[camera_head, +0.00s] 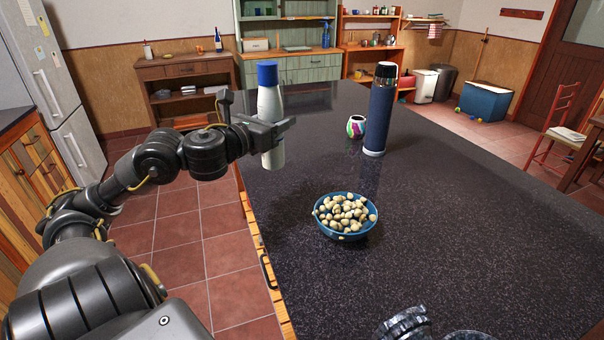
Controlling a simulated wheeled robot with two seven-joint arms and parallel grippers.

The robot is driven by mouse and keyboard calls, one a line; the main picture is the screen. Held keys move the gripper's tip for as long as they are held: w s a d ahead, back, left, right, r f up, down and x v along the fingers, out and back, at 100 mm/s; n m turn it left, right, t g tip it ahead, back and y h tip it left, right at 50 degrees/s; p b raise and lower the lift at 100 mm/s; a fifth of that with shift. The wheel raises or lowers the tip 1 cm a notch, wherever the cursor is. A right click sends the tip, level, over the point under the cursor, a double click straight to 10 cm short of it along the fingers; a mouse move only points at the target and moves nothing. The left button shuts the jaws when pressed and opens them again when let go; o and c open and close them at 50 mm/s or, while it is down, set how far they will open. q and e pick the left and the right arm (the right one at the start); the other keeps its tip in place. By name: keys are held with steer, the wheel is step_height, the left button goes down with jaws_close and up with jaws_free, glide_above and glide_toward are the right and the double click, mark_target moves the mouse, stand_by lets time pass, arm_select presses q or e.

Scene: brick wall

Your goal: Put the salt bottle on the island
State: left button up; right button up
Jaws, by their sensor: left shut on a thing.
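The salt bottle (271,103), white with a blue cap, is upright near the left edge of the dark speckled island (440,230). My left gripper (270,128) is shut around the middle of the bottle. The bottle's base shows against the island top near its far left part; I cannot tell whether it touches the surface. Part of the bottle's middle is hidden by the gripper fingers. Only dark pieces of my right arm show at the bottom edge; its fingers cannot be seen.
On the island are a blue bowl (346,233) of round pale nuts, a tall dark blue flask (380,112) and a small colourful cup (356,126). The island's right and front areas are clear. Wooden drawers line the island's left side.

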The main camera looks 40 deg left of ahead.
arm_select(q)
steer(key=shift+w+a+f, duration=0.2)
steer(key=shift+w, duration=0.2)
steer(key=w+a+f+p, duration=0.1)
steer(key=w+a+f, duration=0.2)
steer(key=w+f, duration=0.9)
steer(key=shift+a+f+p, duration=0.2)
steer(key=shift+a+p, duration=0.05)
steer(key=shift+p, duration=0.05)
arm_select(e)
steer(key=shift+a+r, duration=0.7)
steer(key=shift+r, duration=0.05)
arm_select(q)
steer(key=shift+w, duration=0.1)
steer(key=o, duration=1.1)
steer(key=shift+f, duration=0.1)
steer(key=shift+o, duration=0.7)
arm_select(e)
steer(key=shift+d, duration=0.1)
